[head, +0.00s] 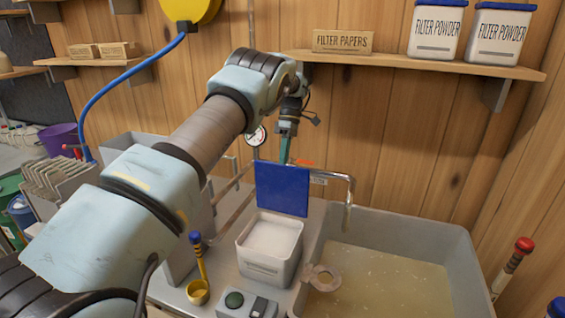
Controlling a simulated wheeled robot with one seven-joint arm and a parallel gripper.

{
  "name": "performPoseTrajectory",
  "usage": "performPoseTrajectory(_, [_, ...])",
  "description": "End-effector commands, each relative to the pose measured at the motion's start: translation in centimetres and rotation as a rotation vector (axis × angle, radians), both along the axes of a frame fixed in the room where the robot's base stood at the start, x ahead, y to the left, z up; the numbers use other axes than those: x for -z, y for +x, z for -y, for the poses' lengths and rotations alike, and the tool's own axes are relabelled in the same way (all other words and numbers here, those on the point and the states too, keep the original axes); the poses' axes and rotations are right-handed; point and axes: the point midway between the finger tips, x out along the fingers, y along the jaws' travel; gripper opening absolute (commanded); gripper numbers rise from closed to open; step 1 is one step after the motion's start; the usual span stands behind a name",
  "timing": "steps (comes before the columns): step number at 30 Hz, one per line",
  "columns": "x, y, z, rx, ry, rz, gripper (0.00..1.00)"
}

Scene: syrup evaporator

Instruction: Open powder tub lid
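The powder tub (268,262) is a white square container on the counter, filled with white powder. Its blue lid (282,190) stands upright at the tub's back edge, so the tub's top is open. My gripper (285,158) is behind and above the lid, pointing down. Its fingertips are partly hidden behind the lid's top edge, and I cannot tell whether they are open or shut or touch the lid.
A yellow scoop (199,288) stands left of the tub, and a control box (247,304) sits in front. A basin of cloudy liquid (395,285) is to the right, with a metal pipe (349,200) near its back left. A shelf (420,66) holds filter powder tubs.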

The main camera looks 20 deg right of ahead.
Motion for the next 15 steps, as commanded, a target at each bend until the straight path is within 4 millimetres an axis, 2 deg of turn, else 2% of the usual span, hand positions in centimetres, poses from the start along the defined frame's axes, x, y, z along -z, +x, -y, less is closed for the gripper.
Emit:
performPoseTrajectory(1, [0.55, -0.18, 0.01, 0.000, 0.003, -0.008, 0.00])
performPoseTrajectory(12, [0.62, -0.20, -0.01, 0.000, 0.005, -0.011, 0.00])
performPoseTrajectory(13, [0.63, -0.21, 0.00, 0.000, 0.005, -0.011, 0.18])
performPoseTrajectory(15, [0.58, -0.18, 0.00, 0.000, 0.004, -0.010, 0.26])
